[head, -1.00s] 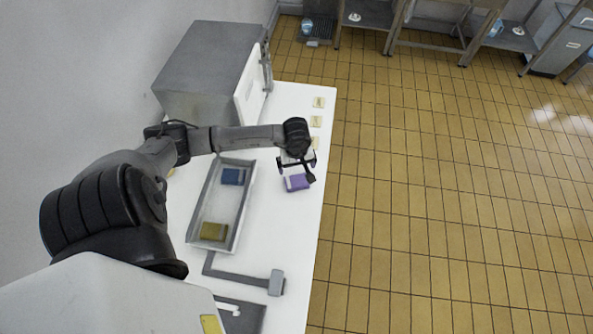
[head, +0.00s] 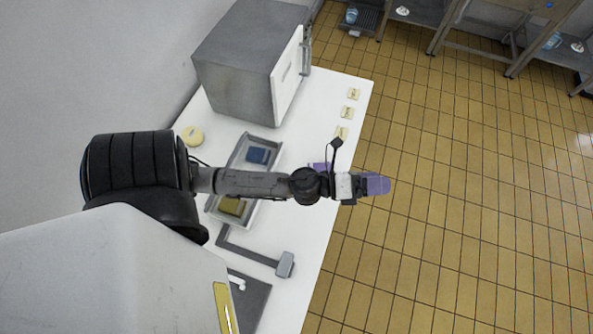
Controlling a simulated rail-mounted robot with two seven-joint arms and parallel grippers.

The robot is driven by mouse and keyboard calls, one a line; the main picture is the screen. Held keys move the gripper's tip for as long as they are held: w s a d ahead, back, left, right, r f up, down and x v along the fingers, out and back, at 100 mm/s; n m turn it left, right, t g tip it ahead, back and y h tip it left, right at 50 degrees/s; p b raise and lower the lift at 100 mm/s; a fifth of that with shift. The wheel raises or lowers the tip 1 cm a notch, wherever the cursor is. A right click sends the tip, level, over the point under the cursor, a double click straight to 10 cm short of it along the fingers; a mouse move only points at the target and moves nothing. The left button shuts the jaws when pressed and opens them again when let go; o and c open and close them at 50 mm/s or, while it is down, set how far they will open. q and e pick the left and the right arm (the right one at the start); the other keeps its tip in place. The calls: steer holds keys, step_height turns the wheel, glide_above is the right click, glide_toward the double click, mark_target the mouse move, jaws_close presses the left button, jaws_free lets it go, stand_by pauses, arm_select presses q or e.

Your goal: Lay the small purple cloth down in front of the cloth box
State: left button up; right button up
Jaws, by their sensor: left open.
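My left gripper (head: 346,176) is at the right edge of the white table, its fingers spread apart. A purple cloth (head: 377,184) shows just beyond the fingers, looking past the table edge over the floor. I cannot tell whether it touches them. Another purple patch (head: 318,167) shows on the table, partly hidden behind my wrist. The shallow grey tray (head: 232,161), which looks like the cloth box, holds a folded blue cloth (head: 258,155) and an olive cloth (head: 231,206). My left forearm crosses over the tray and hides its middle. My right gripper is out of view.
A grey metal cabinet (head: 240,62) stands at the back of the table (head: 305,222). Small cream tags (head: 348,112) line the right edge. A grey bracket (head: 285,264) is nearer me. Tiled floor (head: 465,200) is open right.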

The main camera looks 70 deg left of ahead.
arm_select(q)
steer(key=s+a+f+n+g+y, duration=0.3)
steer(key=s+f+n+g+y, duration=0.65)
steer(key=n, duration=1.25)
steer(key=s+d+f+n+g+h, duration=0.3)
steer(key=s+d+g+h, duration=0.1)
steer(key=s, duration=0.6)
steer(key=shift+s+d+g, duration=0.2)
steer(key=shift+d+g, duration=0.4)
steer(key=shift+g, duration=0.25)
steer(key=shift+f, duration=0.1)
steer(key=shift+c, duration=0.4)
